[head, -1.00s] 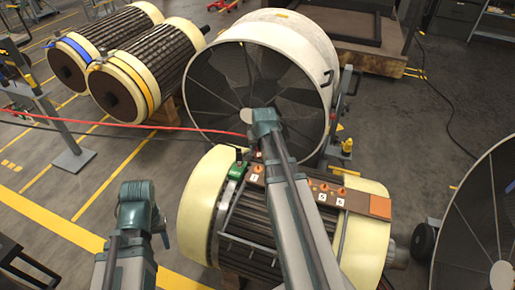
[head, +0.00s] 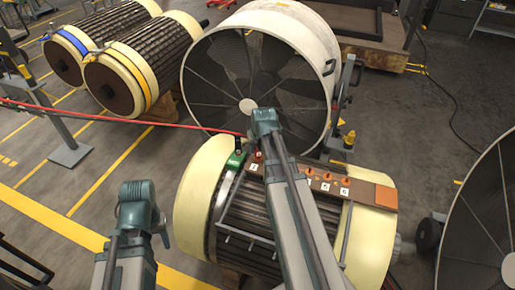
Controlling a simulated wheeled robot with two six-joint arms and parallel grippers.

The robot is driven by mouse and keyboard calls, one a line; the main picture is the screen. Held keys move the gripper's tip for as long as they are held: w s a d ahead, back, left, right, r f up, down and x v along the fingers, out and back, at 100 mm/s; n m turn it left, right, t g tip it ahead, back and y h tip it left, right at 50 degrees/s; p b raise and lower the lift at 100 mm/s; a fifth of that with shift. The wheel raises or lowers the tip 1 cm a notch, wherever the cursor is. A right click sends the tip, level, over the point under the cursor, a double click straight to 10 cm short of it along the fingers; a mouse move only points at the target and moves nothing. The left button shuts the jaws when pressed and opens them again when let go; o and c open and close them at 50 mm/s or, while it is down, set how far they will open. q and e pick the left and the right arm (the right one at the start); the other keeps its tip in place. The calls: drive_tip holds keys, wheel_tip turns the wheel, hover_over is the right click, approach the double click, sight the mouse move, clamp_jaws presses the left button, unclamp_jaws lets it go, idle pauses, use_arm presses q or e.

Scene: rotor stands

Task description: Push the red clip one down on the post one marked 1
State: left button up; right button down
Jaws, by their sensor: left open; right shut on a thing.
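A brown terminal strip (head: 360,190) lies across the top of the rotor (head: 262,215). The post marked 1 (head: 256,157) stands near its left end, above a small white label (head: 254,168). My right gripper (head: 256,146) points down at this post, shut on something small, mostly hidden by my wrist. The red cable (head: 120,121) runs in from the left to this spot, so the held thing appears to be the red clip; its exact seating on the post cannot be told. My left gripper (head: 165,232) hangs open and empty at lower left, away from the rotor.
A green clip (head: 235,159) sits just left of post 1. Several orange-topped posts (head: 326,176) stand farther right on the strip. A large round fan (head: 262,75) stands close behind.

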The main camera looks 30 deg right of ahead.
drive_tip(key=shift+f+b, duration=0.45)
drive_tip(key=shift+f, duration=0.05)
idle(0.5)
drive_tip(key=c, duration=0.5)
unclamp_jaws()
drive_tip(key=shift+r, duration=0.2)
drive_tip(key=p+v, duration=1.2)
drive_tip(key=v, duration=0.1)
drive_tip(key=shift+s+a+r+p, duration=0.1)
drive_tip(key=shift+s+r+p, duration=0.1)
drive_tip(key=shift+p, duration=0.2)
drive_tip(key=shift+f, duration=0.1)
